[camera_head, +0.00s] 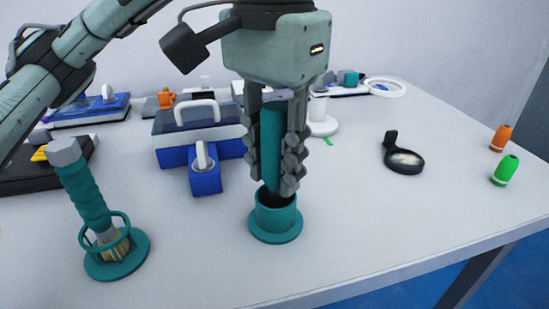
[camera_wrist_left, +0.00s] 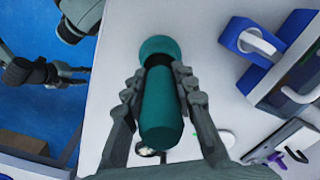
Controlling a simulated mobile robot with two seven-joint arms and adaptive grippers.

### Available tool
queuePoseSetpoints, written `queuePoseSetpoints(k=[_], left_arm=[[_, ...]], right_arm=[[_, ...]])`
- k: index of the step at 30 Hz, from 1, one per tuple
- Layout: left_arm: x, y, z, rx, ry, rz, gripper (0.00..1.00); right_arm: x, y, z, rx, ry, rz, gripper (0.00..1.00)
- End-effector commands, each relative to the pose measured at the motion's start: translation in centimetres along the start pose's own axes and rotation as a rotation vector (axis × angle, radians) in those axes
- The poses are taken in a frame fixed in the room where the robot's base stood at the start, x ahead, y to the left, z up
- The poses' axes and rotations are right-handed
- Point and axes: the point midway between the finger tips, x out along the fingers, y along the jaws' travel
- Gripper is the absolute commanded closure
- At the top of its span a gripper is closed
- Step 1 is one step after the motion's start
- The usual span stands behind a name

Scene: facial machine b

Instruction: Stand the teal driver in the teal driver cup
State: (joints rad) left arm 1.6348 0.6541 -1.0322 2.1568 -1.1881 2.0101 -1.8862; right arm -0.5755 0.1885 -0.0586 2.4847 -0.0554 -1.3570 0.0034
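The teal driver (camera_head: 271,146) is upright between the fingers of my left gripper (camera_head: 279,186). The fingers close on it from both sides. Its lower end is at the mouth of the teal driver cup (camera_head: 276,221), which stands on the table near the front edge. How deep the driver sits in the cup is hidden by the fingers and rim. In the left wrist view the driver (camera_wrist_left: 160,115) lies between the fingertips, with the cup (camera_wrist_left: 158,47) beyond its far end.
A teal brush (camera_head: 82,190) leans in a ringed teal holder (camera_head: 118,260) at the left. A blue and grey case (camera_head: 200,128) and a blue block (camera_head: 205,178) stand behind the cup. A black round magnifier (camera_head: 403,160) lies right.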

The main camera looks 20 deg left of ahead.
Motion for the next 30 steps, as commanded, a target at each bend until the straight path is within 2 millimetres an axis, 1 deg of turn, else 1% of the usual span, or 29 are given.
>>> queuePoseSetpoints(k=[1,6,14,17,20,30], left_arm=[[0.0,0.0,0.0,0.000,0.000,0.000,0.69],[0.0,0.0,0.0,0.000,0.000,0.000,0.49],[0.0,0.0,0.0,0.000,0.000,0.000,0.49],[-0.6,0.0,0.0,0.000,0.001,0.000,0.49],[-1.9,0.0,-0.1,-0.001,0.004,-0.002,0.49],[-8.9,0.0,-0.1,-0.003,0.006,-0.002,0.49]], right_arm=[[0.0,0.0,0.0,0.000,0.000,0.000,0.56],[0.0,0.0,0.0,0.000,0.000,0.000,0.56],[0.0,0.0,0.0,0.000,0.000,0.000,0.56],[0.0,0.0,0.0,0.000,0.000,0.000,0.56],[0.0,0.0,0.0,0.000,0.000,0.000,0.56],[0.0,0.0,0.0,0.000,0.000,0.000,0.56]])
